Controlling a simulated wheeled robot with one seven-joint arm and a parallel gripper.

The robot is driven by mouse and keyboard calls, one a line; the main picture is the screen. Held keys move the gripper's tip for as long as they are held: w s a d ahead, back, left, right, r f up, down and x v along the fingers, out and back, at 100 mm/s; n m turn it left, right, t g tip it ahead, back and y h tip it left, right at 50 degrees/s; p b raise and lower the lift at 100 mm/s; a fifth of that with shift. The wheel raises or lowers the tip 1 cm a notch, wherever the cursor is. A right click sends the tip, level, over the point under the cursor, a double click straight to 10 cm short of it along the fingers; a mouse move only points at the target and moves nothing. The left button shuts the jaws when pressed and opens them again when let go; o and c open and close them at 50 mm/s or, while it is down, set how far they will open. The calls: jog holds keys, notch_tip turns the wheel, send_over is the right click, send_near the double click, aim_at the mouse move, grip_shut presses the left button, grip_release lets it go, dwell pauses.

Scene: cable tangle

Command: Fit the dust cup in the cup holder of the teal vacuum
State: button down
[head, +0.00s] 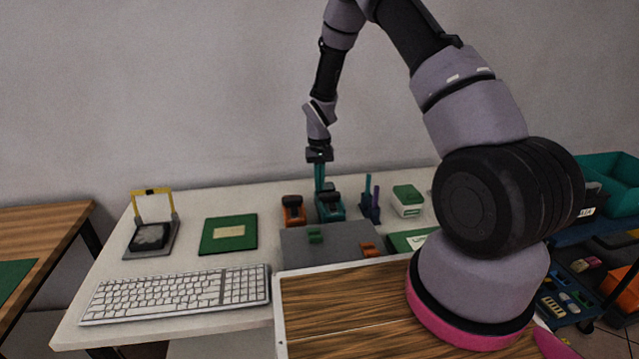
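The teal vacuum (330,210) stands on the white table, with a dark top, just right of an orange vacuum (293,212). My gripper (319,186) points straight down at the back of the teal vacuum, close above or behind it. A narrow teal shape shows at the gripper's end; I cannot tell whether it is the fingers or a held part. The finger gap is too small to make out. I cannot identify the dust cup for certain.
A keyboard (178,293), a green board (228,234) and a yellow-framed stand (152,237) are at left. A dark holder with upright tools (370,200) and a green-lidded box (407,200) stand right of the vacuums. My arm hides the table's right side.

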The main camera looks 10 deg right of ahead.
jog(key=shift+f, duration=0.3)
jog(key=shift+f, duration=0.5)
jog(key=c, duration=1)
grip_release()
jog(key=shift+r, duration=0.2)
jog(key=shift+r, duration=0.95)
jog(key=shift+r, duration=2.45)
